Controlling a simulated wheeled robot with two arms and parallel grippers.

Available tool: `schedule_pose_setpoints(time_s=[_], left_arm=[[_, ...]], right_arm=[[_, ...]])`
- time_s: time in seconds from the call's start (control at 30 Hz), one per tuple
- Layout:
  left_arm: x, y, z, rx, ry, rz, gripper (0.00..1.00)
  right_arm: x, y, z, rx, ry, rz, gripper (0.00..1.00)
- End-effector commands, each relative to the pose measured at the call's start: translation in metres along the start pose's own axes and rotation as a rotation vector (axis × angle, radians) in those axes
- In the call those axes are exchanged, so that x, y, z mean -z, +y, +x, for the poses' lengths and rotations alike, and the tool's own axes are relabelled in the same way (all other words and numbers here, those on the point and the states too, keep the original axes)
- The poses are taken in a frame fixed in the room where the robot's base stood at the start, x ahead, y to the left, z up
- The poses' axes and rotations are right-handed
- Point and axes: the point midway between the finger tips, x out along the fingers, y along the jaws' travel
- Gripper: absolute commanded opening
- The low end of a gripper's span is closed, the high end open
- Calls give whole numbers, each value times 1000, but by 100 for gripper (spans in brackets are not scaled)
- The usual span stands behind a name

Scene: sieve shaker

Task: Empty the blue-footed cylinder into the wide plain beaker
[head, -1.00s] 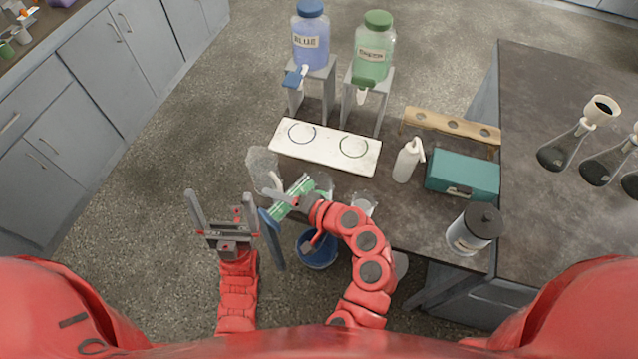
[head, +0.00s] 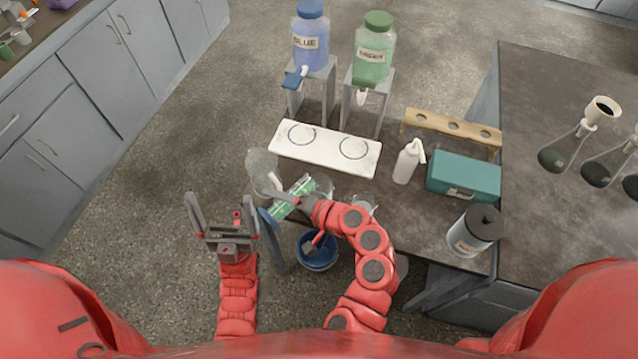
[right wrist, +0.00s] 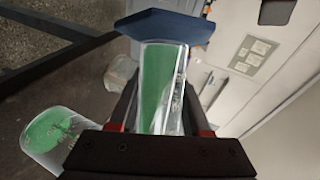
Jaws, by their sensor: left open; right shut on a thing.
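The blue-footed cylinder (head: 292,196) is clear glass with green liquid inside. It is tilted, its blue foot (head: 266,217) at lower left and its mouth at upper right. My right gripper (head: 289,203) is shut on it; in the right wrist view the cylinder (right wrist: 160,75) lies between the fingers. A clear beaker (head: 325,189) stands by the mouth, partly hidden by the cylinder and arm. The right wrist view shows a beaker with green in it (right wrist: 50,140) at lower left. I cannot tell whether liquid is flowing. My left gripper (head: 219,203) is open and empty, left of the cylinder.
A larger clear vessel (head: 261,163) stands just behind the cylinder. Another glass (head: 364,200) is partly behind my right arm. A white two-ring board (head: 326,149), a wash bottle (head: 406,163) and a teal box (head: 464,176) are further back. A blue bucket (head: 317,252) is below.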

Motion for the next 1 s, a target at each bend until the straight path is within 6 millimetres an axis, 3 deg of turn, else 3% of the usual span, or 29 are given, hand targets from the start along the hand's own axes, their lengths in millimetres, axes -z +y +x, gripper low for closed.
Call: schedule_pose_setpoints(time_s=[1.0], left_arm=[[0, 0, -3, 0, 0, 0, 100]], right_arm=[[5, -4, -3, 24, -13, 55, 0]])
